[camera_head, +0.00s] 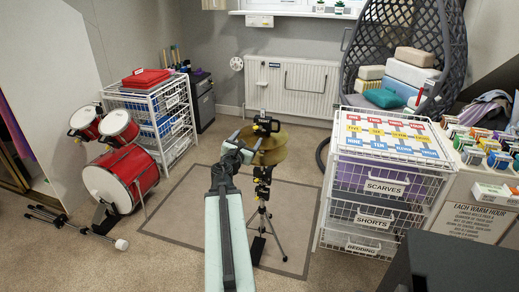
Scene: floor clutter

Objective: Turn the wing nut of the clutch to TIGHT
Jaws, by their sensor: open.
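A hi-hat stand with brass cymbals (270,157) stands on the grey mat in the middle of the view. Its dark tripod (264,215) is below the cymbals. My mint-green arm reaches up from the bottom centre. My gripper (266,124) is at the arm's far end, just above the upper cymbal. It is open around or beside the top of the stand; I cannot tell which. The clutch and its wing nut are too small or hidden by my gripper to make out, so the nut's position does not show.
A red drum set (121,181) stands at the left, with dark rods on the floor (75,224). White wire drawers (376,185) stand close on the right. A radiator (292,88) and a hanging chair (403,50) are behind. Bare mat (200,190) lies around the stand.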

